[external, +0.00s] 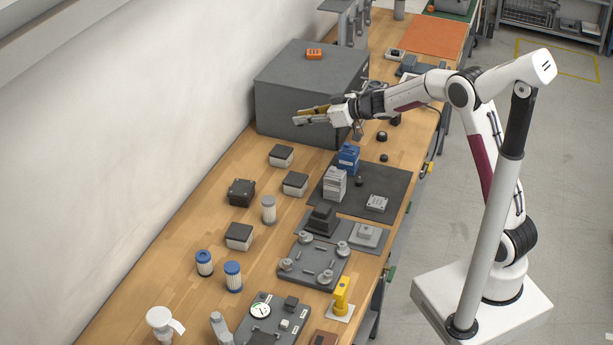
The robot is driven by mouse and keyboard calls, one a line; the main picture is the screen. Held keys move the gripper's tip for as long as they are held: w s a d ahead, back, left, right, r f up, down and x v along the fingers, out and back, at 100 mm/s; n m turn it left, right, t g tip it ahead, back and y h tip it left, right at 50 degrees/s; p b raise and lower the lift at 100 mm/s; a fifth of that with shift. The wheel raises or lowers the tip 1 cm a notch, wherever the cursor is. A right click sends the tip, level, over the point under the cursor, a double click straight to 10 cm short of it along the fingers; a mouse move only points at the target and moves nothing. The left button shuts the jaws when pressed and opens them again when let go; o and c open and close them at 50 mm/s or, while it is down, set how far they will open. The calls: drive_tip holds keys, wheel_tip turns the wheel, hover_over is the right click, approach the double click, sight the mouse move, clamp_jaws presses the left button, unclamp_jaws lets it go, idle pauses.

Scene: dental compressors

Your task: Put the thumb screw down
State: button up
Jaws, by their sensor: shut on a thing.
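My gripper (312,116) is in front of the large grey box, above the bench, with its fingers pointing left. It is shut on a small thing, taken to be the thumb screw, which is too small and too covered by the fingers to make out. Small dark knob-like parts stand on the bench below and right of it, one (382,136) near the box, another (384,157) closer and a third (360,181) on the dark mat. I cannot tell whether any of these is a thumb screw.
The large grey box (300,85) carries an orange block (314,54). A dark mat (398,184) holds a blue unit (348,158) and a grey unit (335,183). A grey plate with knobs (318,262) lies nearer. Bare wood (200,225) shows along the left.

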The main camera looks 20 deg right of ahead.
drive_tip(key=s+a+n+g+y, duration=0.1)
drive_tip(key=s+a, duration=0.1)
drive_tip(key=a, duration=1.8)
hover_over(246, 188)
drive_tip(key=shift+f, duration=2.65)
drive_tip(key=shift+f, duration=3.15)
drive_tip(key=shift+f, duration=1.85)
drive_tip(key=shift+f, duration=0.15)
